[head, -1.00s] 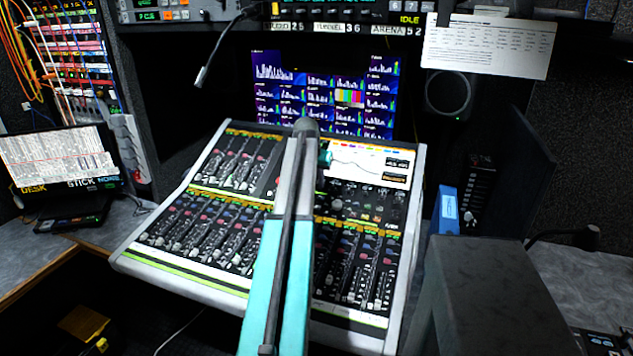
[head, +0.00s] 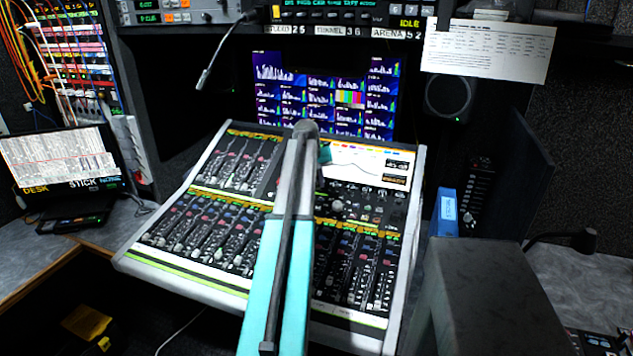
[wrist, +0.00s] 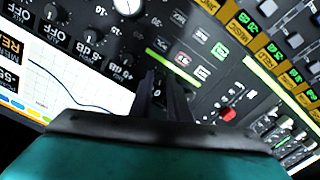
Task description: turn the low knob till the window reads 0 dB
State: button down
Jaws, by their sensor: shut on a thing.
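The mixing console (head: 140,256) fills the middle of the head view, with rows of small knobs and faders. Its white screen (head: 366,158) shows a dark curve, and the small dark window (head: 397,164) at its right has digits too small to read surely. In the wrist view the screen (wrist: 62,88) appears upside down and partly cut off. My gripper (wrist: 165,82) points at the panel beside the screen, its dark fingers close together. They are shut on what appears to be the low knob, which they hide. In the head view my arm covers the fingertips.
Other knobs (wrist: 127,5) and small buttons (wrist: 219,51) lie close around the fingers. Monitors (head: 322,92) and a rack stand behind the console. A laptop (head: 60,158) is at left; a speaker (head: 449,95) and blue box (head: 446,212) are at right.

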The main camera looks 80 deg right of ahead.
jog(key=shift+n, duration=0.5)
jog(key=c, duration=1.7)
grip_release()
jog(key=shift+r, duration=0.15)
jog(key=shift+b+v, duration=0.9)
jog(key=shift+v, duration=5.9)
jog(key=shift+r, duration=0.1)
